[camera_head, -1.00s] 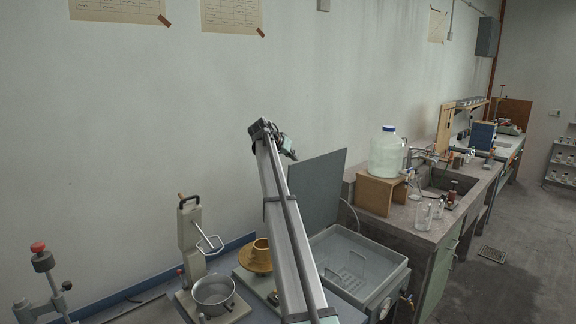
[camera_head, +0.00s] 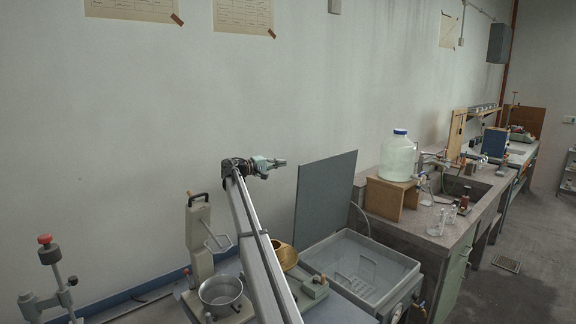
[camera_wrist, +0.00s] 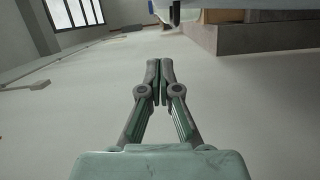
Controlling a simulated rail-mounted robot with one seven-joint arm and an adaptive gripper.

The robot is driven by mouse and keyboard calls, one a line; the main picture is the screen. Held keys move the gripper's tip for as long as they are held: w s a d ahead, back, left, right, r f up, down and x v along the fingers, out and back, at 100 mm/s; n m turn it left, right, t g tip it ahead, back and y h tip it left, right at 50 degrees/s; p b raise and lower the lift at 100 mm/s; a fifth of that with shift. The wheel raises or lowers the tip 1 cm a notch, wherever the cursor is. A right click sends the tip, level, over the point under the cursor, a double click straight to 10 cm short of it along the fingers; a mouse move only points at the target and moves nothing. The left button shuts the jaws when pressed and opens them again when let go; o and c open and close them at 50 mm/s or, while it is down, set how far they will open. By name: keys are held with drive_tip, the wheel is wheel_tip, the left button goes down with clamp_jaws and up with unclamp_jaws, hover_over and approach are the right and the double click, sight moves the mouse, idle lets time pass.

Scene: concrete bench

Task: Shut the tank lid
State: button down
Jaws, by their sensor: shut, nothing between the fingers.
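The tank (camera_head: 345,284) is a grey box with an open top, with a rack inside it, on the bench right of my arm. Its grey lid (camera_head: 326,196) stands upright along the tank's back edge, raised open. My gripper (camera_head: 282,162) is up at the end of my arm, left of the lid's upper part and apart from it, pointing right. In the wrist view my gripper (camera_wrist: 161,68) has its fingertips together with nothing between them. The wrist view does not clearly show the lid.
A large bottle with a blue cap (camera_head: 398,158) stands on a wooden stand (camera_head: 392,198) right of the lid. A metal pan (camera_head: 221,294) and a brown ring-shaped thing (camera_head: 284,256) are left of the tank. The air above the tank is clear.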

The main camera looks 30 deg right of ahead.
sight(305, 164)
drive_tip(key=s+d+p, duration=0.4)
drive_tip(key=d, duration=0.5)
drive_tip(key=shift+d+f+p, duration=0.15)
drive_tip(key=shift+f+p, duration=0.1)
drive_tip(key=shift+p, duration=0.1)
drive_tip(key=shift+s, duration=0.15)
